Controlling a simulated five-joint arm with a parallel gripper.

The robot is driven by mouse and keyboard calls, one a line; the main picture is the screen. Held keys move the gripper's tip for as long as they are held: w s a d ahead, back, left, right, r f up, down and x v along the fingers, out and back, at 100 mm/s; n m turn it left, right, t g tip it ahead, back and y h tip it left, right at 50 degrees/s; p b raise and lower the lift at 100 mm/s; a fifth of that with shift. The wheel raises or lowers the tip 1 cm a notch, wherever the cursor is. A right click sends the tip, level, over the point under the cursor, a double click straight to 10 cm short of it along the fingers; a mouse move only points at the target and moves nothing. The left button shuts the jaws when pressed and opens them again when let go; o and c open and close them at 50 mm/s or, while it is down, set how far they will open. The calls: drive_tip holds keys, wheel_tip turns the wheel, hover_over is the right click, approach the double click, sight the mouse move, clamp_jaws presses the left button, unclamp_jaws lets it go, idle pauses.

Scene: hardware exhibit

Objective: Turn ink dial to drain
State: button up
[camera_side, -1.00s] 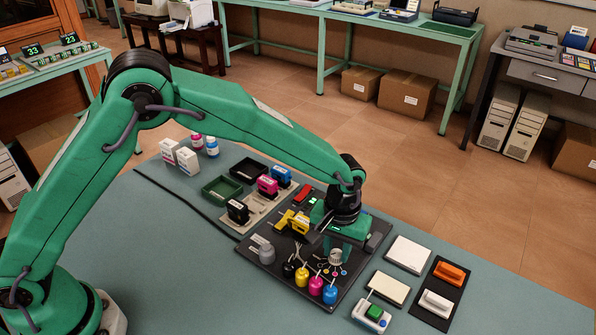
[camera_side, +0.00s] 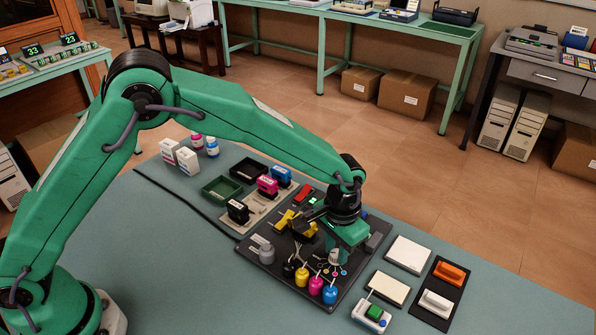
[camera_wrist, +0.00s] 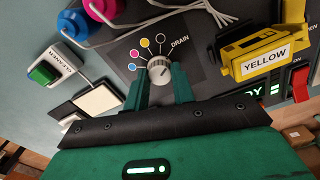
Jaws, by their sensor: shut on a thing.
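The ink dial (camera_wrist: 159,69) is a round, light grey ribbed knob on a dark panel (camera_wrist: 203,58) in the wrist view. Colored dots on thin lines fan out above and left of it. The word DRAIN (camera_wrist: 180,42) is printed at its upper right. My gripper (camera_wrist: 160,80) has its two green fingers closed on the knob from either side. The knob's pointer is too small to read surely. In the side view my gripper (camera_side: 345,235) is low over the board, and the dial is mostly hidden beneath it.
A yellow cartridge (camera_wrist: 262,52) and a red switch (camera_wrist: 300,82) lie right of the dial. Ink bottles (camera_side: 315,286) with tubes stand close in front. A cleaner box with a green button (camera_side: 374,312) and a white pad (camera_side: 408,254) are to the right.

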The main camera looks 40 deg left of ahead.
sight(336, 253)
drive_tip(key=o, duration=1)
drive_tip(key=shift+r, duration=3.9)
drive_tip(key=shift+r, duration=0.1)
